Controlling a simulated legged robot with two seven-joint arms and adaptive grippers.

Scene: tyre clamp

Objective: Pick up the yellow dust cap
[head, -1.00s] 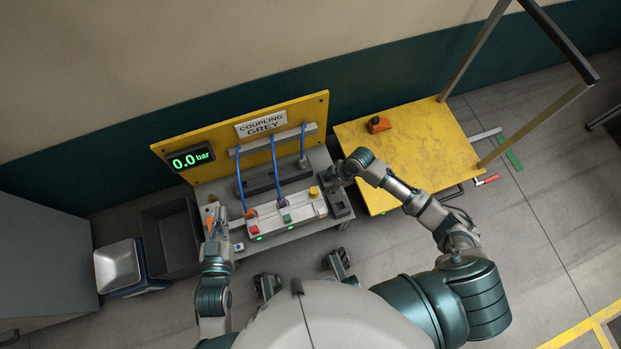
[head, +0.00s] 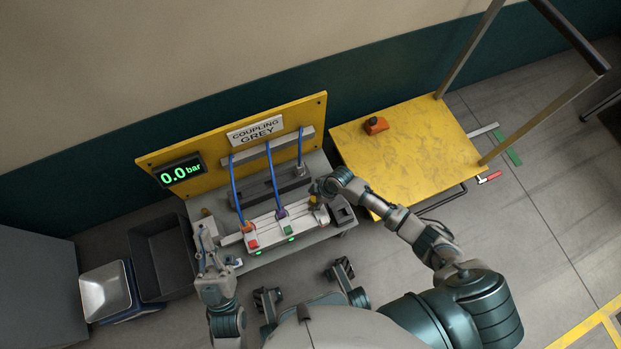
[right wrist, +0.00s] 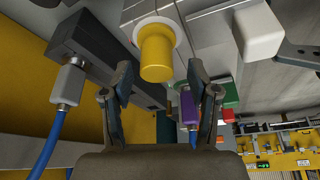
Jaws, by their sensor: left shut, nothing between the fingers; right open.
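The yellow dust cap (right wrist: 156,54) sits on a round white seat on the light grey block, shown large in the right wrist view. In the head view the cap (head: 313,201) is small and partly covered by my right gripper (head: 318,193). My right gripper (right wrist: 160,82) is open, its two fingers pointing at the cap, which shows just beyond and between the tips. I cannot tell if they touch it. My left gripper (head: 207,245) is shut and empty at the left end of the bench.
A grey block (head: 265,233) carries hoses with orange and purple couplings (head: 281,212). A dark bar (head: 270,184) stands behind it. A black bin (head: 163,258) stands left, and a yellow cart (head: 410,140) with an orange object (head: 375,125) stands right.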

